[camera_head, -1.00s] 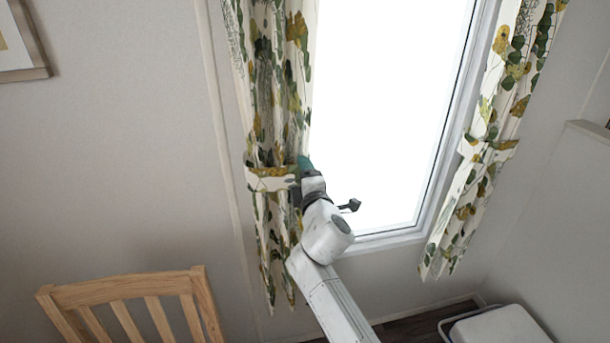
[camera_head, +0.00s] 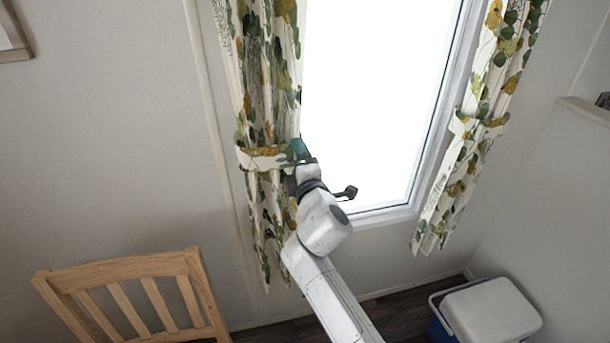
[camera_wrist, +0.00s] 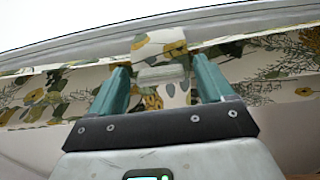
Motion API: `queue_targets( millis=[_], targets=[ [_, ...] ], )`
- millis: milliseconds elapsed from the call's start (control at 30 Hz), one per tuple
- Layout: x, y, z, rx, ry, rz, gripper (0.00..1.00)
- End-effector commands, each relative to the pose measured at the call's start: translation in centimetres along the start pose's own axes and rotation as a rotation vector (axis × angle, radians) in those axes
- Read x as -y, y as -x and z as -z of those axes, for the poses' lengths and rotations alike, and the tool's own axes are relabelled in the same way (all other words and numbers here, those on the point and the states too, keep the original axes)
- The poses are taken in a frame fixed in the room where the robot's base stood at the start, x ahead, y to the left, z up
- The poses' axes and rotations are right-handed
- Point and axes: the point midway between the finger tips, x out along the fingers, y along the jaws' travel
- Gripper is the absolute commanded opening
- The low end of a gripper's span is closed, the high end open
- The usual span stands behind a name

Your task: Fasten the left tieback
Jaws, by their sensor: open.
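The left curtain (camera_head: 268,75) has a leaf-and-flower print and hangs gathered at the window's left side. Its left tieback (camera_head: 262,157), a band of the same fabric, crosses the curtain at mid-height. My gripper (camera_head: 299,152) is at the tieback's right end, by the window side, and partly hides it. In the wrist view my gripper (camera_wrist: 160,78) has its two teal fingers apart. A printed fabric piece, seemingly the tieback (camera_wrist: 160,45), and a pale grey piece (camera_wrist: 162,74) show between and beyond the fingers. I cannot tell whether the fingers touch them.
The right curtain (camera_head: 475,140) is held by its own band (camera_head: 480,126). A dark window handle (camera_head: 347,193) is close to the right of my wrist. A wooden chair (camera_head: 130,270) stands at lower left, and a blue-and-white cool box (camera_head: 490,312) at lower right.

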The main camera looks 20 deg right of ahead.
Motion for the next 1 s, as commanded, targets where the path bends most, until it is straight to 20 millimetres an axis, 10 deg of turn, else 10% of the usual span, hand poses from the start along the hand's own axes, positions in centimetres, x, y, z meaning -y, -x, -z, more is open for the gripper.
queue_targets(
  millis=[400, 1000],
  targets=[
    [0.1, 6.7, 0.1, -0.001, 0.000, 0.000, 0.81],
    [0.0, 7.5, 0.1, -0.001, 0.001, 0.000, 0.81]
  ],
)
